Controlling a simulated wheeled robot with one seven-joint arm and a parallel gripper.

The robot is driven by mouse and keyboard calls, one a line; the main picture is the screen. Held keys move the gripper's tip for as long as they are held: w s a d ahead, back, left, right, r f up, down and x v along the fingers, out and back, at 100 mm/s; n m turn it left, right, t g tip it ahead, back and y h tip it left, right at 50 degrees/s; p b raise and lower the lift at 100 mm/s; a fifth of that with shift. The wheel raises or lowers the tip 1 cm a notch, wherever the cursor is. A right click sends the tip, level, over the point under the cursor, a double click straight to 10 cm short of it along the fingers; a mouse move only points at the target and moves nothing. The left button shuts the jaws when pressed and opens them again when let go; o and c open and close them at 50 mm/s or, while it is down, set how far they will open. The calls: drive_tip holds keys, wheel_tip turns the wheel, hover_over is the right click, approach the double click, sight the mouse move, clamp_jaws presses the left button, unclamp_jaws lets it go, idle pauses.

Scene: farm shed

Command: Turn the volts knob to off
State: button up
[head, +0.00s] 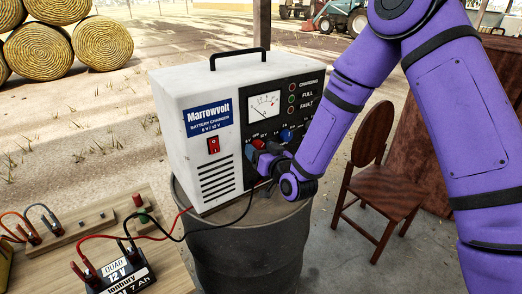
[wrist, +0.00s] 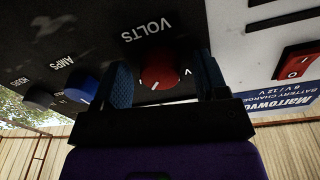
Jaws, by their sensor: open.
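The volts knob (wrist: 160,72) is a round red dial on the black front of the battery charger (head: 212,100), under the printed word VOLTS, which appears upside down in the wrist view. Its white pointer line points to the lower left of that view. My gripper (wrist: 163,76) is open, with one blue finger on each side of the knob. I cannot tell whether the fingers touch it.
The charger stands on a metal drum (head: 245,245). A black cable (head: 222,226) hangs just below my gripper. A wooden chair (head: 385,185) stands to the right.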

drive_tip(key=c, duration=0.9)
drive_tip(key=shift+c, duration=0.2)
drive_tip(key=shift+n, duration=0.4)
drive_tip(key=n, duration=0.8)
drive_tip(key=shift+d+y, duration=0.1)
drive_tip(key=shift+y, duration=0.2)
drive_tip(key=o, duration=0.9)
drive_tip(key=shift+o, duration=0.2)
